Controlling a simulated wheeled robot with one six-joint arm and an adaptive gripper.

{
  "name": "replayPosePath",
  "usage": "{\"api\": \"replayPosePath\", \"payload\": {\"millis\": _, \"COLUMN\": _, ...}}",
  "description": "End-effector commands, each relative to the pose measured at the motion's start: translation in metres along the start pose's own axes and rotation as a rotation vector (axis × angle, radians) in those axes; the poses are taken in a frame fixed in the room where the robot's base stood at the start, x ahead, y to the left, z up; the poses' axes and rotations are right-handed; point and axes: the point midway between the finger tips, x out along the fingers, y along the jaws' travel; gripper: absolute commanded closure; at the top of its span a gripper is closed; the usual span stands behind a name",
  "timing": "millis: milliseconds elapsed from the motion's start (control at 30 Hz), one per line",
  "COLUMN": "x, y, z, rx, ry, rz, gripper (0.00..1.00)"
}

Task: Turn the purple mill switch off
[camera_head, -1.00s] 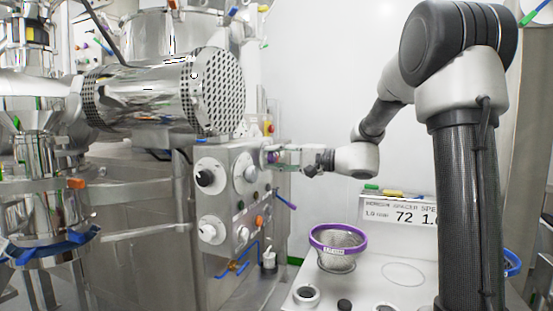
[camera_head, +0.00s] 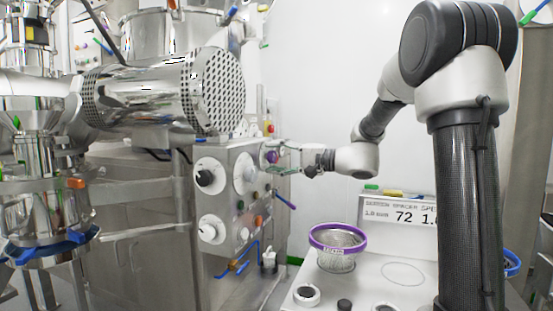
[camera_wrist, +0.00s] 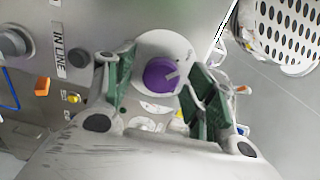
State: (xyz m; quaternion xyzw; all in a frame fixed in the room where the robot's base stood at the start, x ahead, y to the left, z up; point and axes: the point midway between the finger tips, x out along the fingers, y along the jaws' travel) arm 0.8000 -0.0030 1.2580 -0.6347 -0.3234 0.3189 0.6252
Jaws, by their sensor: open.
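The purple mill switch (camera_wrist: 162,76) is a round knob with a pale pointer mark, on a light round plate (camera_wrist: 176,47) of the steel control panel. In the wrist view it sits between the two green-padded fingers of my gripper (camera_wrist: 158,84), with a gap on each side. In the head view the purple knob (camera_head: 271,157) shows just left of my gripper (camera_head: 283,156), at the panel's right side. My gripper is open and holds nothing. Which label the pointer faces cannot be read.
The panel (camera_head: 226,205) carries black-and-white knobs, an orange button (camera_head: 259,221) and a blue handle (camera_head: 285,200) nearby. A perforated steel drum (camera_head: 218,90) overhangs it. A purple-rimmed sieve basket (camera_head: 337,238) stands on the white table below right. Space right of the panel is free.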

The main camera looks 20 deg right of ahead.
Motion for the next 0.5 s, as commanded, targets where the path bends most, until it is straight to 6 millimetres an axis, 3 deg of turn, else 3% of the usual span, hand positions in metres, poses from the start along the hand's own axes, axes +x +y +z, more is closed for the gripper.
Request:
{"api": "replayPosePath", "payload": {"millis": 167, "x": -0.020, "y": 0.000, "z": -0.001, "rx": 0.001, "ry": 0.004, "rz": 0.000, "gripper": 0.45}}
{"api": "replayPosePath", "payload": {"millis": 500, "x": -0.094, "y": 0.000, "z": -0.001, "rx": 0.000, "ry": 0.004, "rz": 0.001, "gripper": 0.45}}
